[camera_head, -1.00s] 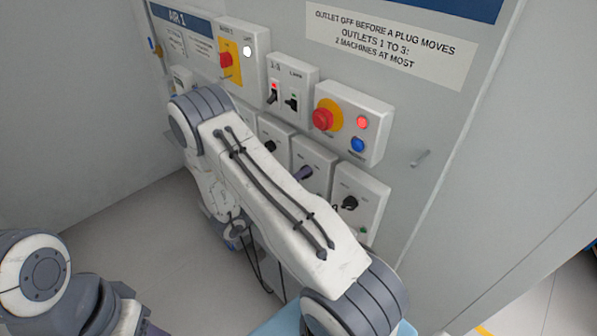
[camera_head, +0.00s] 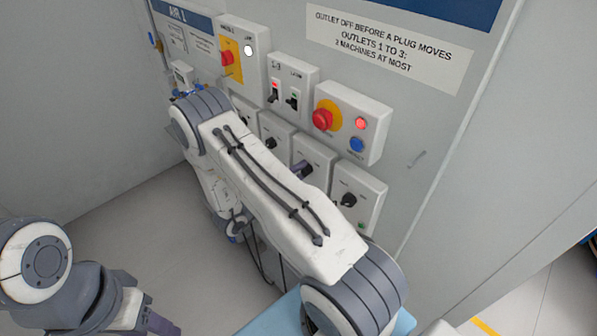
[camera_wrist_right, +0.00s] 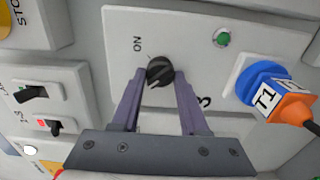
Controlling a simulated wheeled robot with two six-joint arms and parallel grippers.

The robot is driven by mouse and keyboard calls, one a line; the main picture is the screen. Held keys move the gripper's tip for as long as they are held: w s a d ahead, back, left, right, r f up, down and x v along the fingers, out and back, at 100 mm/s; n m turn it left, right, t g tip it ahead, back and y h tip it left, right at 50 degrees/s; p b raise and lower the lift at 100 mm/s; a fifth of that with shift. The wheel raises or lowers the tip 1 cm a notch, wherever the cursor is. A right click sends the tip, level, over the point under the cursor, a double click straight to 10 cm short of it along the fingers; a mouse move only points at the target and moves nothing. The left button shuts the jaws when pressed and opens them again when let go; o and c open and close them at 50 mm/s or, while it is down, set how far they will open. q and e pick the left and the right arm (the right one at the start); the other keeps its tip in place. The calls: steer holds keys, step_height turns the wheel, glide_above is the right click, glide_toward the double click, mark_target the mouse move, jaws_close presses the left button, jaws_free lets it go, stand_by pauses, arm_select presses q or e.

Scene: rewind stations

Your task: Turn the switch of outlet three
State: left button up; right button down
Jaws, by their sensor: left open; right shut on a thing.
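In the head view a purple finger of my right gripper (camera_head: 304,169) shows at the third box from the left in the lower row, partly hidden by my arm. My left gripper (camera_head: 162,325) is open at the bottom edge, away from the panel.
A blue socket with an orange plug marked T1 (camera_wrist_right: 268,98) is close to the held knob. A green lamp (camera_wrist_right: 222,38) is on the same box.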

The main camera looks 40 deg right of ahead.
steer(key=shift+w, duration=0.1)
stand_by(0.4)
steer(key=shift+c, duration=2.1)
jaws_free()
steer(key=shift+a, duration=0.1)
steer(key=a+b, duration=0.4)
steer(key=a, duration=0.6)
steer(key=shift+s+a, duration=0.2)
steer(key=shift+s, duration=0.25)
